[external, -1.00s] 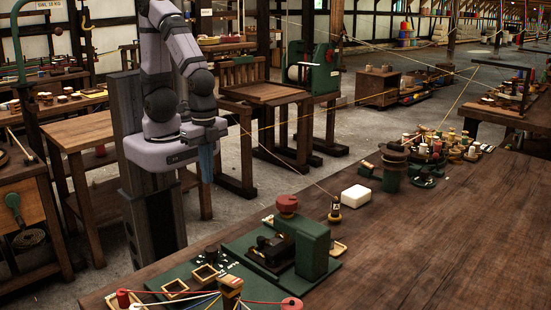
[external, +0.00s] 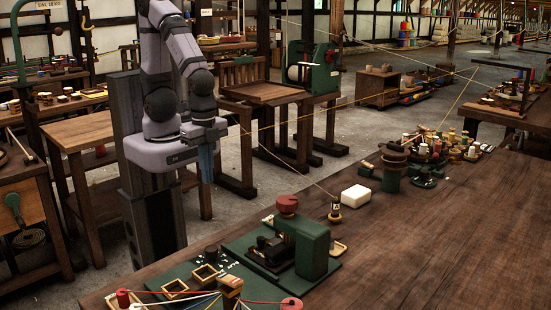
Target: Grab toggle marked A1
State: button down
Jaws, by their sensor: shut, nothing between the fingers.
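My gripper (external: 206,166) points down with its blue fingers together and empty. It hangs to the left of the workbench, above the floor side and apart from everything on the bench. A small dark toggle-like piece (external: 335,212) with a pale label and yellowish base stands on the bench, at the end of a thin cord. Its lettering is too small to read, so I cannot tell whether it is marked A1. It is well to the right of my gripper and lower.
A white block (external: 356,196) lies just right of the labelled piece. A green machine with a red knob (external: 287,204) stands in front of it. Small wooden trays (external: 205,275) lie at the front left. The right side of the bench (external: 450,240) is clear. Taut cords cross behind.

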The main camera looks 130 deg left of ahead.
jog(key=c, duration=1.5)
grip_release()
jog(key=shift+c, duration=0.2)
